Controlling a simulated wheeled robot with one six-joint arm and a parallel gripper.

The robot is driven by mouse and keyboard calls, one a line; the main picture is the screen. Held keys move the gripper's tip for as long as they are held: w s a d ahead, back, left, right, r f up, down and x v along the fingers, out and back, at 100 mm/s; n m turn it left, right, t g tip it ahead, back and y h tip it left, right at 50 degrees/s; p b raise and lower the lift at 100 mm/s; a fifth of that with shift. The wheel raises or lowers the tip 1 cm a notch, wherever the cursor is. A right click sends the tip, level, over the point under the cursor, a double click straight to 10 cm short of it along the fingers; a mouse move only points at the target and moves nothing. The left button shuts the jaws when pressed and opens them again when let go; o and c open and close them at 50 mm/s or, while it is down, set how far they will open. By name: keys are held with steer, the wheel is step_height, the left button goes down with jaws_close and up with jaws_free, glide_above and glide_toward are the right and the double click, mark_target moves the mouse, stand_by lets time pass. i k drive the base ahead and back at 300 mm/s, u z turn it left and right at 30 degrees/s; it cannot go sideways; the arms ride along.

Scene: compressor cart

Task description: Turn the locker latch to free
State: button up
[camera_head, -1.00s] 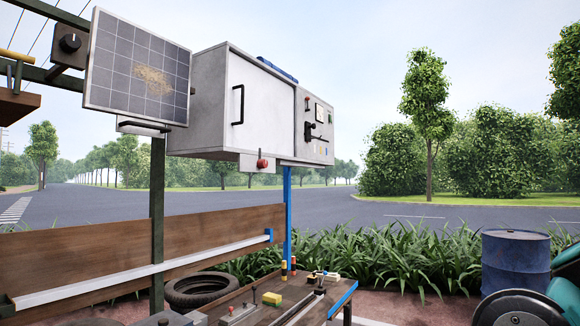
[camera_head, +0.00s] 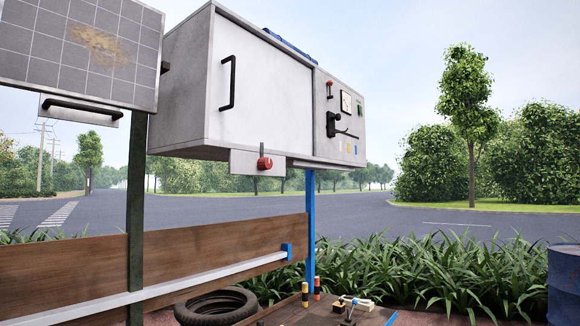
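The grey locker (camera_head: 185,85) hangs at upper centre, with a white door (camera_head: 275,95) that looks shut. A black bar handle (camera_head: 228,82) is on the door's left side. A red knob (camera_head: 264,163) sits on a small grey plate (camera_head: 242,160) just below the door's lower edge. I cannot tell whether this knob is the latch, or how it is turned. My gripper is not in view.
Right of the door, a control panel (camera_head: 352,92) carries a red-topped lever (camera_head: 330,88), a gauge (camera_head: 346,101) and a black handle (camera_head: 332,125). A solar panel (camera_head: 75,45) is at left. A blue post (camera_head: 310,225), wooden board (camera_head: 60,272) and tyre (camera_head: 215,305) are below.

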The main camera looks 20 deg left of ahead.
mark_target(263, 164)
steer(key=u, duration=0.45)
steer(key=i, duration=0.9)
steer(key=u, duration=0.7)
